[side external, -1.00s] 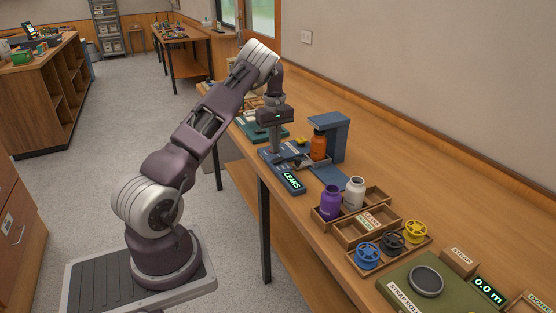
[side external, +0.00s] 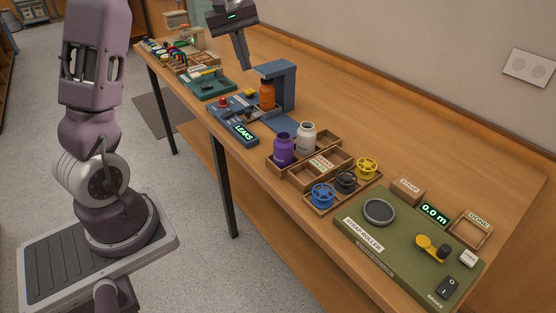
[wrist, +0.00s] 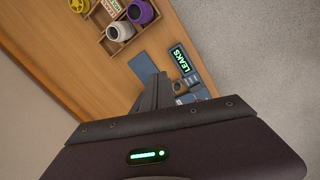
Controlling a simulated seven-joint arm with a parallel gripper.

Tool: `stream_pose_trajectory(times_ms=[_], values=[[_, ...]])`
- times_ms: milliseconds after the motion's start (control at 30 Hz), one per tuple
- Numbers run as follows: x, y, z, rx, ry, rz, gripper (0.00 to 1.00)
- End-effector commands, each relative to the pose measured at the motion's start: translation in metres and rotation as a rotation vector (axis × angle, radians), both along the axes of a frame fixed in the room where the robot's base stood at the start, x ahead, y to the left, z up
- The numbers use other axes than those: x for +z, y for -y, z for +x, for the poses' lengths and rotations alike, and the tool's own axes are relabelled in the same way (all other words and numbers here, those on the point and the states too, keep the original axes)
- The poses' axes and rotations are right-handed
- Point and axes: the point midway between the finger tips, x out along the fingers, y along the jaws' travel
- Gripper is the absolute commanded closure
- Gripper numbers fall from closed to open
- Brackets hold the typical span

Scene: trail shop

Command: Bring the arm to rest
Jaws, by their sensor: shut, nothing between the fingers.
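My gripper (side external: 245,66) is shut and empty, raised in the air near the leak station in the side external view. In the wrist view its dark fingers (wrist: 150,92) are together and point over the bench. The blue leak station (side external: 277,72) stands below and to the right of it, with an orange bottle (side external: 267,96) under its arm and a LEAKS display (side external: 243,133) in front. My upper arm stands nearly upright at the left, and the links joining it to the gripper are out of the picture.
A wooden tray (side external: 293,175) holds a purple bottle (side external: 283,150) and a white bottle (side external: 306,137). Blue, black and yellow spools (side external: 367,168) sit beside it. A green strap roller board (side external: 400,255) is at the near end. The bench along the wall (side external: 400,130) is clear.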

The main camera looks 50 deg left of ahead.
Motion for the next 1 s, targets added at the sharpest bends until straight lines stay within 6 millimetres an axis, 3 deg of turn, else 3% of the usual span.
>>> stream_pose_trajectory(times_ms=[33, 100, 200, 333, 400, 533, 1000], values=[[0.026, 0.042, -0.014, -0.109, 0.049, 0.008, 1.00], [0.051, 0.099, -0.044, -0.289, 0.104, 0.039, 1.00], [0.068, 0.170, -0.102, -0.559, 0.176, 0.121, 1.00], [0.060, 0.224, -0.178, -0.867, 0.246, 0.276, 1.00], [0.049, 0.236, -0.207, -0.982, 0.271, 0.355, 1.00], [0.033, 0.243, -0.234, -1.097, 0.290, 0.447, 1.00], [0.030, 0.243, -0.239, -1.113, 0.293, 0.462, 1.00]])
